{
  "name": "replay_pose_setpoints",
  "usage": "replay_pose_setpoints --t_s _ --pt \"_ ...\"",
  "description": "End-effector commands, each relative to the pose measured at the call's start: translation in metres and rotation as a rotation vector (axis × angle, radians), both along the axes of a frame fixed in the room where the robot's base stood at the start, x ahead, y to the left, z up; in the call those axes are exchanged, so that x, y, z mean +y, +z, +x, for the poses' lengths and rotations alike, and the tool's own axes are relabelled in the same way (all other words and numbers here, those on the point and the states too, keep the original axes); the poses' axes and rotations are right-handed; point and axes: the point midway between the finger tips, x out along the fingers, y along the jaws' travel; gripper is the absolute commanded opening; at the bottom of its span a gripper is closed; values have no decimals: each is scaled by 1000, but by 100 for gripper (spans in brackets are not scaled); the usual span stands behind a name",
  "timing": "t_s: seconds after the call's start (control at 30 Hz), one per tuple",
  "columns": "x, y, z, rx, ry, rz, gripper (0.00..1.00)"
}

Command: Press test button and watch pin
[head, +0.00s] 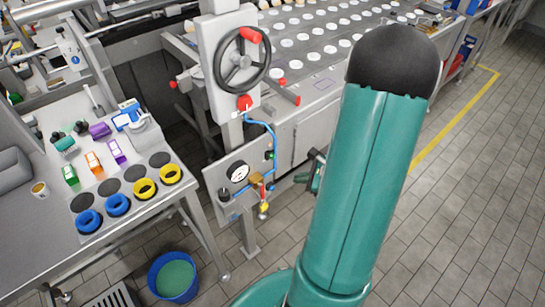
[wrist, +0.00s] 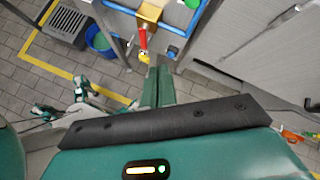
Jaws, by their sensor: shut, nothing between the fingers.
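A grey panel (head: 212,176) below the handwheel carries a round gauge (head: 238,172), a brass valve (head: 256,180) with a red handle, blue tubing (head: 274,140) and small fittings. The green fitting (head: 270,155) is at its right edge; a black knob (head: 224,194) is at lower left. I cannot tell which part is the test button or the pin. My gripper (head: 312,176) is right of the panel, apart from it and partly hidden by my arm. In the wrist view my gripper (wrist: 160,70) is shut and empty, just below the red handle (wrist: 143,38) and a blue fitting (wrist: 172,52).
A handwheel (head: 242,60) stands above the panel. The left bench (head: 60,215) holds blue and yellow rings and coloured blocks. A blue bucket (head: 174,278) stands on the floor beside a drain grate (head: 112,298). A conveyor (head: 300,75) runs behind. Tiled floor at right is clear.

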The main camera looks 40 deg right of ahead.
Motion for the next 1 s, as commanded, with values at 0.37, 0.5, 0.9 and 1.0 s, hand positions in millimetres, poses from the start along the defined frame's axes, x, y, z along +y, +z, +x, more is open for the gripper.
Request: replay_pose_setpoints --t_s 0.37,0.5,0.9,1.0 --pt "2 0 46 0 4 -1 0" --pt "3 0 66 0 4 -1 0" --pt "4 0 89 -1 2 0 0" --pt "4 0 89 0 1 1 0"
